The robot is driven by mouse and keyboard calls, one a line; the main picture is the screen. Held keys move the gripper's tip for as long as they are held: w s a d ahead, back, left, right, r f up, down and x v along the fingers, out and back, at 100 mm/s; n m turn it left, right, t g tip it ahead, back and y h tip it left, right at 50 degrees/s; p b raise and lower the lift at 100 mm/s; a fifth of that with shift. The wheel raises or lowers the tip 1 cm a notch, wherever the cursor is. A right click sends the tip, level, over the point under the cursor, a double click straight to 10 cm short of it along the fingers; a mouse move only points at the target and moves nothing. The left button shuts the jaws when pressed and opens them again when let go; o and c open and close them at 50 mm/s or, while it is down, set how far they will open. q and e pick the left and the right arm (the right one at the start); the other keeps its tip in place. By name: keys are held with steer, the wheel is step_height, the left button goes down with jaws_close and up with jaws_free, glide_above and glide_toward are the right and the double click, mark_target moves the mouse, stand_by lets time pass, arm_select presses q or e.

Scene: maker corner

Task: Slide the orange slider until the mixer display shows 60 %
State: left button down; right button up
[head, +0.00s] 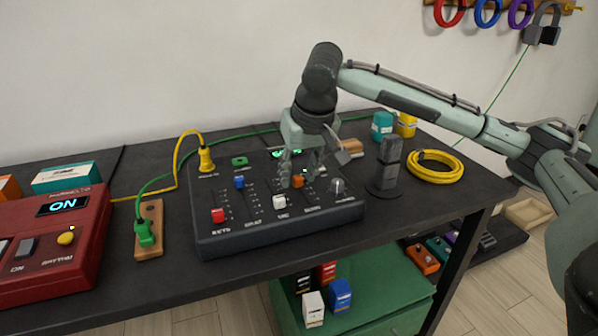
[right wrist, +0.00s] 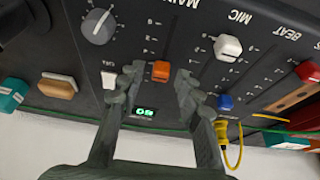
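The dark mixer (head: 215,240) stands on the table. Its orange slider (head: 298,181) is partly hidden by my right gripper (head: 301,172). In the right wrist view, the orange slider (right wrist: 160,71) lies between the fingertips of my right gripper (right wrist: 160,84), with a gap on each side, so the gripper is open around it. The green-lit mixer display (right wrist: 145,113) shows upside down; it seems to read 50, but the digits are small. In the head view the arm partly covers the display. My left gripper is not in view.
The white slider (head: 279,202), blue slider (head: 239,182), red slider (head: 218,215) and a knob (head: 338,187) are close by. A dark upright stand (head: 388,165) and a yellow cable coil (head: 436,163) are to the right. A red device (head: 70,250) sits left.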

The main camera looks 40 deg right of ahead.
steer(key=v, duration=1.2)
steer(key=shift+d, duration=0.1)
stand_by(0.4)
